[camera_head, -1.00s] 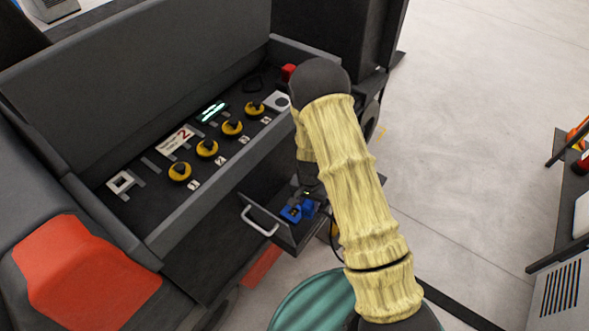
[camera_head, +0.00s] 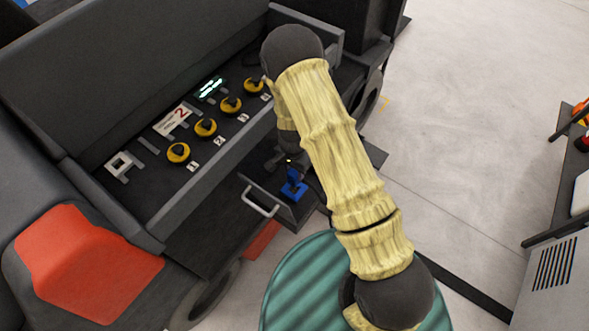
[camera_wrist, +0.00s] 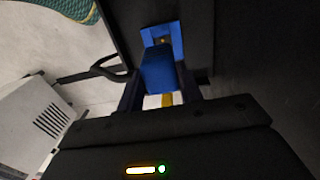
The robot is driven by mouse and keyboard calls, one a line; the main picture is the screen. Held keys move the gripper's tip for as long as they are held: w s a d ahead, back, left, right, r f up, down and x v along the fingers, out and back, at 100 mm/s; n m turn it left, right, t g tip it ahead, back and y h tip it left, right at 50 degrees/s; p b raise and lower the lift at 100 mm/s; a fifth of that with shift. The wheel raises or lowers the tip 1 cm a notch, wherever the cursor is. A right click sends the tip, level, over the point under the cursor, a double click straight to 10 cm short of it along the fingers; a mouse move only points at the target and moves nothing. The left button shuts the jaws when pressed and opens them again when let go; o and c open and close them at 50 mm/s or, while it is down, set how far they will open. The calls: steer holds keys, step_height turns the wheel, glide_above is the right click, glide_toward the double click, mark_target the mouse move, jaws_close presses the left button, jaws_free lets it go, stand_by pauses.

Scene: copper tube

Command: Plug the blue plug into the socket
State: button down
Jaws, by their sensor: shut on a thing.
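The blue plug (camera_wrist: 157,71) is a block held between the two dark fingers of my gripper (camera_wrist: 160,84) in the wrist view. The blue socket (camera_wrist: 162,35) is a square plate with a dark recess and a small yellowish spot, just beyond the plug's far end. The plug overlaps the socket's near edge, so I cannot tell whether they touch. In the head view, the socket (camera_head: 293,191) sits in the open drawer, with the plug close above it. My arm hides part of the gripper there.
The open drawer (camera_head: 254,201) has a metal handle and sits under a console with several yellow knobs (camera_head: 206,127). A green ribbed drum (camera_head: 300,275) stands in front.

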mark_target(293, 171)
steer(key=shift+w+f+b, duration=0.15)
steer(key=shift+f+b, duration=1.4)
steer(key=shift+f, duration=0.85)
steer(key=shift+a, duration=0.15)
stand_by(0.5)
steer(key=shift+f+b, duration=0.6)
steer(key=shift+b, duration=0.05)
stand_by(0.3)
steer(key=c, duration=0.9)
jaws_free()
steer(key=shift+o, duration=0.2)
steer(key=shift+r, duration=0.1)
step_height(293, 171, up, 17)
steer(key=b, duration=0.1)
